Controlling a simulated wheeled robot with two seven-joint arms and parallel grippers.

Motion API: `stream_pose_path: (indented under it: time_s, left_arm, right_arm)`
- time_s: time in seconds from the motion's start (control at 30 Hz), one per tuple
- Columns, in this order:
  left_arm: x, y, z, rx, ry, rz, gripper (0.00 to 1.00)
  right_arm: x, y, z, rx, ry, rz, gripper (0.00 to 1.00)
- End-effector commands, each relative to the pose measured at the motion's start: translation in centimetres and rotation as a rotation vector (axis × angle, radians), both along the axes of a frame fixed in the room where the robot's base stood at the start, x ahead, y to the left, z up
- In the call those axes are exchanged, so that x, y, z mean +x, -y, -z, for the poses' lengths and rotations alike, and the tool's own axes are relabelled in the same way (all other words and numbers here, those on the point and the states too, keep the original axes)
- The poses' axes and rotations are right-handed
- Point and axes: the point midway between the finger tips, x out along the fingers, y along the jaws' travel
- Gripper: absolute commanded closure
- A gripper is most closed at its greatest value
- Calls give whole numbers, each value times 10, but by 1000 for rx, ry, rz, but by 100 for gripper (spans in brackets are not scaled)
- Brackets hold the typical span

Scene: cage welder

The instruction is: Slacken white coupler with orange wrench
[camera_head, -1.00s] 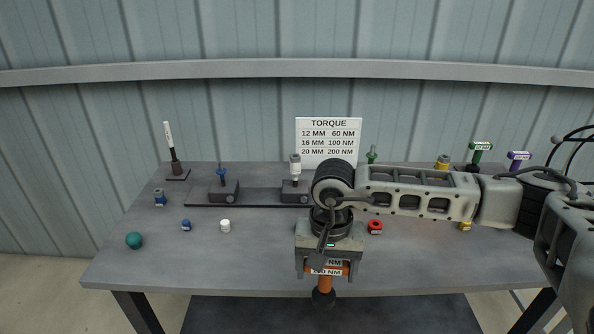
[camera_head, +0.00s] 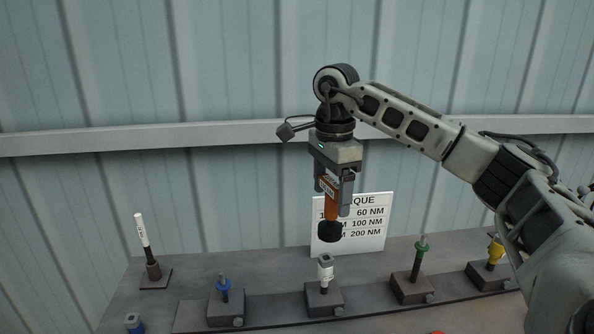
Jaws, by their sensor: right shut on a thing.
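The white coupler (camera_head: 325,270) stands upright on a dark block (camera_head: 324,301) on the bench, in the lower middle of the head view. My right gripper (camera_head: 336,186) points down and is shut on the orange wrench (camera_head: 329,198). The wrench hangs upright with its black head (camera_head: 329,231) at the bottom. The head is above the white coupler, with a gap between them in the picture. The gripper fingers hide part of the wrench. My left gripper is not in view.
A blue coupler (camera_head: 223,287), a green coupler (camera_head: 420,256) and a yellow coupler (camera_head: 495,250) stand on similar blocks. A torque sign (camera_head: 372,236) stands behind, partly hidden by the wrench. A white-handled tool (camera_head: 142,231) stands upright at left.

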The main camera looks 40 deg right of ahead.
Motion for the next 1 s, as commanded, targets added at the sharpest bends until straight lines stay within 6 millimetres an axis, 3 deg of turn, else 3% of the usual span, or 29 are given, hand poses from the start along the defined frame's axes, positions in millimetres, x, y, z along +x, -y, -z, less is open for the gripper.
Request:
stream_pose_path:
  time_s: [0.37, 0.57, 0.8, 1.0]
  left_arm:
    - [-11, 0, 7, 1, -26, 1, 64]
    - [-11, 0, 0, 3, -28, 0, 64]
    - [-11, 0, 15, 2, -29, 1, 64]
    - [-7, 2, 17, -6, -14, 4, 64]
  right_arm:
    - [0, 0, 0, 0, 1, -1, 74]
    - [1, -3, -3, 1, 2, -4, 74]
    - [0, -2, 17, 0, 2, -3, 74]
    - [0, -2, 35, 0, 1, -4, 74]
